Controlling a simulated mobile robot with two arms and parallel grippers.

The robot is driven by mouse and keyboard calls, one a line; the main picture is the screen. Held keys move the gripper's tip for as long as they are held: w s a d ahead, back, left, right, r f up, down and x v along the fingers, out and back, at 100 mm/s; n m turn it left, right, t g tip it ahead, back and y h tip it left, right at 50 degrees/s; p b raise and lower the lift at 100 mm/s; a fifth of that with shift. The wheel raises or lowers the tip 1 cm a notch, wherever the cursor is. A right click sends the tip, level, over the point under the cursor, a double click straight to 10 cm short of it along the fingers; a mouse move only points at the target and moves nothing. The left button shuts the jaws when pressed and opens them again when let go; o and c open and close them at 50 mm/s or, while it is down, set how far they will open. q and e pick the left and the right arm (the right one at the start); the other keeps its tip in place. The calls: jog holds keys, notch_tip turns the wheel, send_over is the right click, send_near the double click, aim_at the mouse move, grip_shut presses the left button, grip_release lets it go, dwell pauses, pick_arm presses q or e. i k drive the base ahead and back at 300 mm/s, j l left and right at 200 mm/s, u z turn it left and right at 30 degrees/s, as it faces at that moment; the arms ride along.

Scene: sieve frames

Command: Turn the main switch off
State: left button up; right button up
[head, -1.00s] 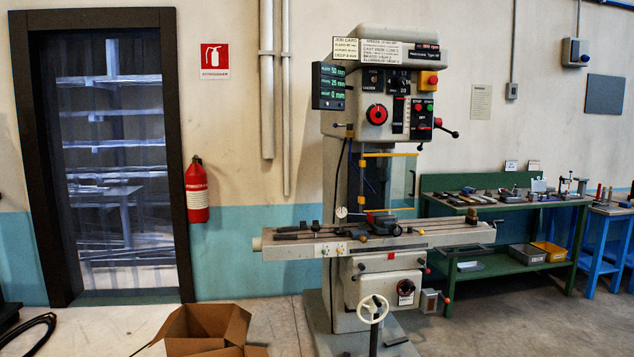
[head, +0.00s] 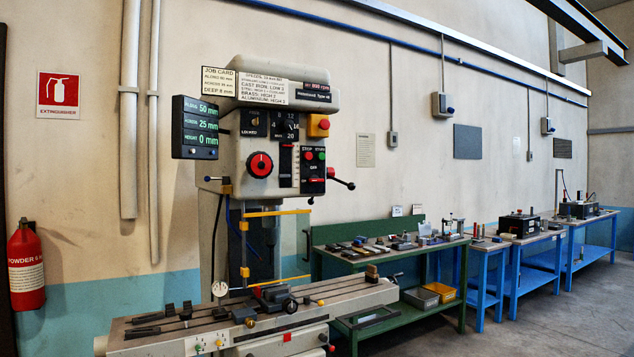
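The grey milling machine (head: 240,100) stands left of centre. Its front carries a black panel with a red and a green button marked stop and start, and a switch below them (head: 313,170); the lettering by that switch is too small to read surely. A red round knob (head: 260,164) on a black disc sits to the left. A yellow box with a red button (head: 318,125) is on the upper right side of the head. Which control is the main switch I cannot tell. The machine's lower front is cut off by the frame. Neither gripper is in view.
The machine table (head: 160,340) juts out at the front. A green bench (head: 420,285) with small tools stands to the right, then blue benches (head: 500,265). A red extinguisher (head: 26,265) hangs at left. The floor at bottom right is clear.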

aim_at(314, 180)
jog(key=i+j, duration=0.3)
jog(key=i, duration=0.15)
jog(key=i+j+u, duration=0.1)
jog(key=i+j, duration=0.15)
jog(key=i, duration=0.2)
jog(key=i+j, duration=0.25)
jog(key=i, duration=0.2)
jog(key=k+u, duration=0.05)
